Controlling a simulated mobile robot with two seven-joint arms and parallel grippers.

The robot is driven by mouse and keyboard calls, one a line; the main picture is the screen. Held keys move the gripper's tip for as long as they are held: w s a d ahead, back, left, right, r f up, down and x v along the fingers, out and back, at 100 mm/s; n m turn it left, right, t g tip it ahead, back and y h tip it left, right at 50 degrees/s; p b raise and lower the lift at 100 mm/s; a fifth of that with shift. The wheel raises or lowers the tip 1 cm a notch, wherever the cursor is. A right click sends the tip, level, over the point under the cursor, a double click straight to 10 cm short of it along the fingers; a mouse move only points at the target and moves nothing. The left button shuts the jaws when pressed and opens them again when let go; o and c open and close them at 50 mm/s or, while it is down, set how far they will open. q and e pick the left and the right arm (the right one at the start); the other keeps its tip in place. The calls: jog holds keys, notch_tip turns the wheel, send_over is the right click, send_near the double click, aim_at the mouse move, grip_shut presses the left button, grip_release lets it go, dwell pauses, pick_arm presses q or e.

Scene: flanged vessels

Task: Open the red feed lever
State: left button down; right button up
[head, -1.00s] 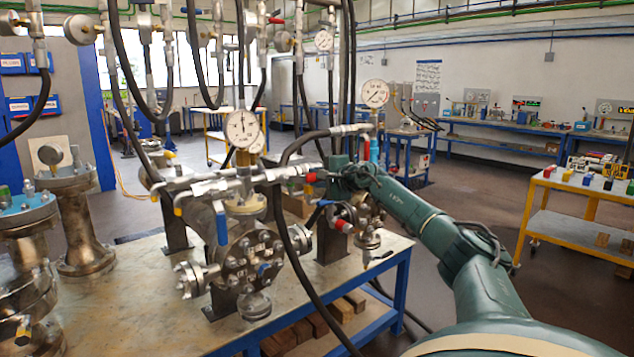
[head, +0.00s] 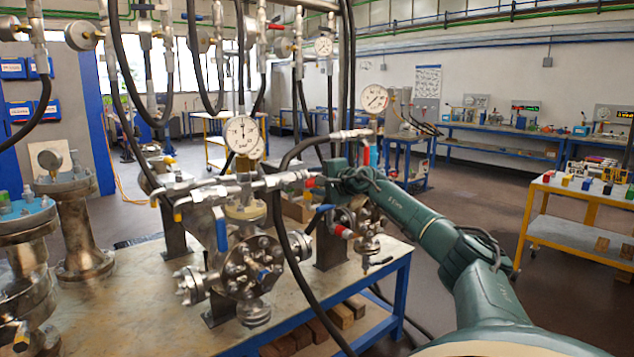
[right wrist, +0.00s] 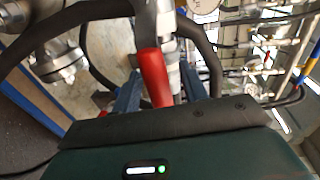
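The red feed lever (right wrist: 153,80) shows large in the right wrist view, lying lengthwise between my right gripper's two bluish fingers (right wrist: 160,92). A gap shows on the right finger's side; the left finger is close to the lever, and I cannot tell if it touches. In the head view only a small red end (head: 310,183) shows at the pipe beside my right gripper (head: 318,184); the gripper and arm hide the rest. The lever sits by the metal pipework above the flanged vessel (head: 248,265). My left gripper is not in view.
A pressure gauge (head: 242,134) stands above the vessel. A blue lever (head: 221,230) hangs in front of it, and another red handle (head: 343,232) is below my right gripper. Black hoses (head: 290,240) loop close by. Other vessels (head: 80,235) stand at the left.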

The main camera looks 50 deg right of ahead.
jog(key=shift+s+b, duration=0.35)
jog(key=shift+s, duration=0.2)
pick_arm(q)
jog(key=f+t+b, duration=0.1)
jog(key=b, duration=0.3)
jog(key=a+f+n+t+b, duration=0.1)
jog(key=b, duration=0.4)
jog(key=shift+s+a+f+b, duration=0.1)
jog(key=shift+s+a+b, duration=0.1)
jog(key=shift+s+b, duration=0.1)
pick_arm(e)
jog(key=v, duration=1.2)
jog(key=shift+r, duration=0.2)
jog(key=shift+a, duration=0.1)
